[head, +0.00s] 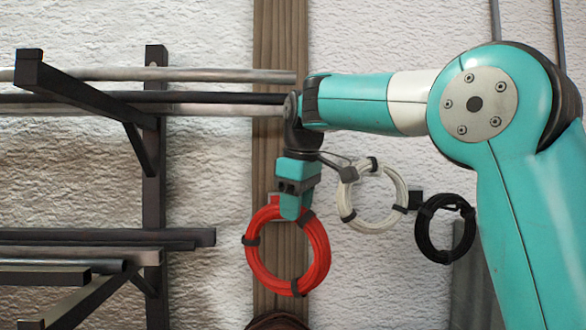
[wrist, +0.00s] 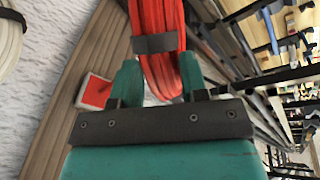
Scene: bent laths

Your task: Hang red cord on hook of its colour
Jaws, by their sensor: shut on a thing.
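The red cord (head: 318,262) is a round coil with black ties, hanging down from my gripper (head: 293,212) in front of the wooden post. In the wrist view the red cord (wrist: 162,72) runs between the two teal fingers of my gripper (wrist: 160,82), which are shut on it near a dark tie. A red-marked hook plate (wrist: 97,92) is on the post beside the left finger, with a gap to the cord. In the head view the red hook plate (head: 274,199) shows partly behind my gripper. Whether the hook's peg enters the coil cannot be told.
A white coil (head: 346,210) and a black coil (head: 424,235) hang on the wall to the right, the white one close to my gripper. A dark rack (head: 154,190) with metal bars stands at the left. A brown thing (head: 277,321) shows below the red cord.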

